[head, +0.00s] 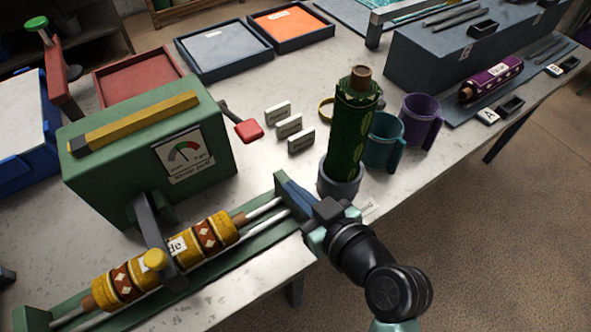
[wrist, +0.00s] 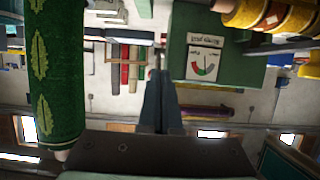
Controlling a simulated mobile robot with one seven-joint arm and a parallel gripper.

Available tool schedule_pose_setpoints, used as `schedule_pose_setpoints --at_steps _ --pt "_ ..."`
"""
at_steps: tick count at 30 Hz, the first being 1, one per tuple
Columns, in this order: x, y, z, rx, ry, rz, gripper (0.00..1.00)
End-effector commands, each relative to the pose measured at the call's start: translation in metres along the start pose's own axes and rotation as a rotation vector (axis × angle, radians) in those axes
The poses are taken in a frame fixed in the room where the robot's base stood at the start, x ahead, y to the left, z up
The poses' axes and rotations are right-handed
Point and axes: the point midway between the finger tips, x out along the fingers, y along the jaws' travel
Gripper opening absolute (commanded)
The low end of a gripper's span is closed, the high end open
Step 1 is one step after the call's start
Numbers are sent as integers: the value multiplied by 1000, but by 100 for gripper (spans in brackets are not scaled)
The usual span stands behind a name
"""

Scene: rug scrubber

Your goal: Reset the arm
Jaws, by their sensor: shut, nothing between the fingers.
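My gripper (head: 284,184) is shut and empty at the right end of the green roller rig (head: 262,238), just left of the grey holder (head: 338,181). Its two fingers also show pressed together in the middle of the wrist view (wrist: 160,78). A green rolled rug (head: 350,130) stands upright in the grey holder, and it also fills the left of the wrist view (wrist: 55,75). A yellow and brown rolled rug (head: 208,235) lies on the rig's rods. I cannot tell from these frames whether my fingers touch the rig.
A green gauge box (head: 125,170) stands behind the rig. A red-ended tool (head: 249,130) and small label blocks (head: 288,127) lie behind. A purple rolled rug (head: 490,78) lies at far right.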

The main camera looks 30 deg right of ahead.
Motion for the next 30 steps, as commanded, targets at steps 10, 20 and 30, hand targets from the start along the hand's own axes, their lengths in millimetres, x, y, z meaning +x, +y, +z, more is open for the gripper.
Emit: schedule_pose_setpoints --at_steps 10,20,30 --pt "0 0 0 0 1 0 0" --pt "0 0 0 0 1 0 0" --pt "19 -19 -134 -93 216 61 0"
